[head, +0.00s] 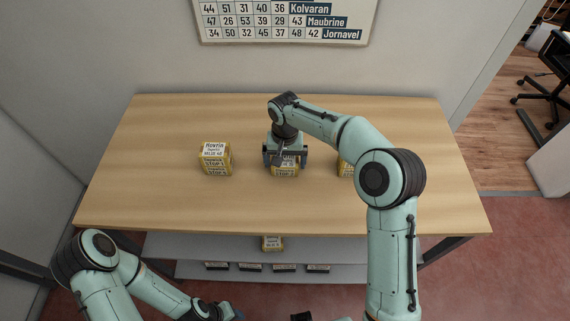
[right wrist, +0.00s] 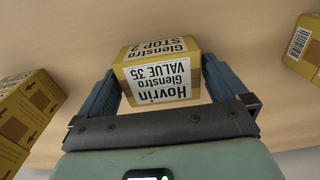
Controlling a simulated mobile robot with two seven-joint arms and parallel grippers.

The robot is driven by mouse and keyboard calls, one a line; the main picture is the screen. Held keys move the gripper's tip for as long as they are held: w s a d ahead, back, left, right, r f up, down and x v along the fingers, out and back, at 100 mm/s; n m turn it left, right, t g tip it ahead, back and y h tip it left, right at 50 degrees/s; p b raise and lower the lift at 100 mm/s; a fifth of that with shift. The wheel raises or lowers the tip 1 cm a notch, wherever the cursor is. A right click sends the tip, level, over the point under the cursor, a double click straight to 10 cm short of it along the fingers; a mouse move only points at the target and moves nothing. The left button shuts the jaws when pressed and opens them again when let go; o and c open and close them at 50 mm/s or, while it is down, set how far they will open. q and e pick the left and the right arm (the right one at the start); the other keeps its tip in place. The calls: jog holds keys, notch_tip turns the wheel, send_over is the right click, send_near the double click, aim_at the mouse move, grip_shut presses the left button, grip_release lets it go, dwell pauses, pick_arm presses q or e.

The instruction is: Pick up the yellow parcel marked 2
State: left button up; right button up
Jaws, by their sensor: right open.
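The yellow parcel marked STOP 2 (head: 285,171) stands in the middle of the wooden counter. In the right wrist view the parcel (right wrist: 157,75) shows a white label reading Hovrin, Glenstro, VALUE 35 and STOP 2. My right gripper (head: 285,158) is open above and around it, one blue finger on each side. In the right wrist view narrow gaps show between fingers and parcel. My left gripper (head: 225,312) is low at the bottom edge of the head view, cut off, so its jaws cannot be judged.
A similar yellow parcel (head: 216,159) stands to the left. Another parcel (head: 346,166) stands to the right, largely hidden by my right arm. The counter (head: 150,195) is otherwise clear. A lower shelf (head: 195,247) holds one small parcel (head: 272,243) and has several dark labels. A printed chart hangs behind.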

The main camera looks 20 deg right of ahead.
jog(key=shift+f, duration=0.25)
jog(key=c, duration=0.9)
jog(key=shift+o, duration=0.2)
